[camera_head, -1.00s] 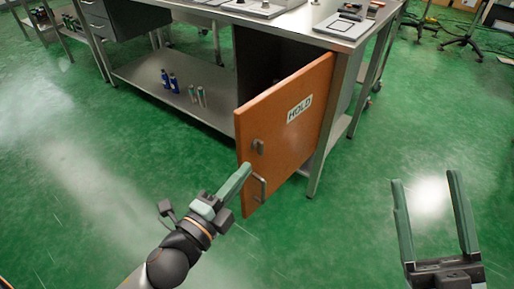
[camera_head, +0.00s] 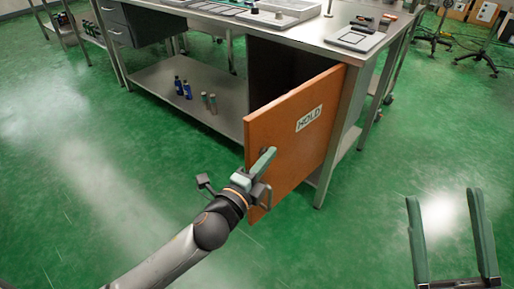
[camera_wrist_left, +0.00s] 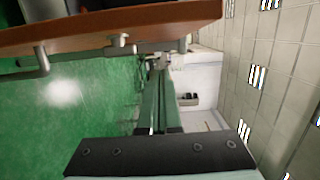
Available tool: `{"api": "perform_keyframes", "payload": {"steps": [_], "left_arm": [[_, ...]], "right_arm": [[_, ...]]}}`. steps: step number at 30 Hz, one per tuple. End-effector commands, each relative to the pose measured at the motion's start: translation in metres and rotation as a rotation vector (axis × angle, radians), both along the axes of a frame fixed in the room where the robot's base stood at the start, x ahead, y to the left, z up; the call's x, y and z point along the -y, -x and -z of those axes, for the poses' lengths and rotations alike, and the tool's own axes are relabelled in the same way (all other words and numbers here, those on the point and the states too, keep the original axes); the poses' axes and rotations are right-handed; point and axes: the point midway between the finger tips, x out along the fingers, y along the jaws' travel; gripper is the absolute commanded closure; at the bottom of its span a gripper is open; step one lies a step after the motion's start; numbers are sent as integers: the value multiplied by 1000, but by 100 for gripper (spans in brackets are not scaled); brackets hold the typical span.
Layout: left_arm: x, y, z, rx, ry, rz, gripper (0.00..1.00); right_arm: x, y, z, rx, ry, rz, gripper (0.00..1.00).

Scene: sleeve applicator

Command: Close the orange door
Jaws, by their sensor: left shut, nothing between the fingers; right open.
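The orange door (camera_head: 290,135) with a "HOLD" label stands open at the right end of the steel bench, swung out towards me. Its metal handle (camera_head: 265,193) is on the outer face near the free edge. My left gripper (camera_head: 264,160) is shut and empty, in front of the door's outer face by the lock and handle; whether it touches the door I cannot tell. In the left wrist view, the door (camera_wrist_left: 130,24) crosses the top, with the closed fingers (camera_wrist_left: 159,95) below its edge. My right gripper (camera_head: 446,197) is open and empty over the floor at the right.
The steel bench (camera_head: 330,37) holds trays and small devices on top. Its lower shelf (camera_head: 150,77) carries blue bottles (camera_head: 183,88) and small grey-green tubes (camera_head: 209,102). The cabinet interior behind the door is dark. The green floor around the door is clear.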

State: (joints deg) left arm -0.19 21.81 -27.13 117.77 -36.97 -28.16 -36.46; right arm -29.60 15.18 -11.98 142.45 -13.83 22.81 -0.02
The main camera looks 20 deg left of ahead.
Motion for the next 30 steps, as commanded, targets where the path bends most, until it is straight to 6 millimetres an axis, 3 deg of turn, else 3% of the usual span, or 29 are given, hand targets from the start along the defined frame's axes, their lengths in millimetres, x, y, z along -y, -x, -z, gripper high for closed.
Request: {"api": "perform_keyframes", "payload": {"steps": [2,9,25,30], "left_arm": [[-2,-11,1,2,-3,-1,100],[-30,-22,1,-1,-1,-1,100],[-36,-24,0,-1,0,3,100],[-46,-28,0,0,-3,22,100]], "right_arm": [[-1,4,-3,27,2,-4,30],[-2,16,-14,92,-4,-21,30],[-3,13,-12,84,6,-24,30],[-3,13,-13,83,6,-24,30]]}}
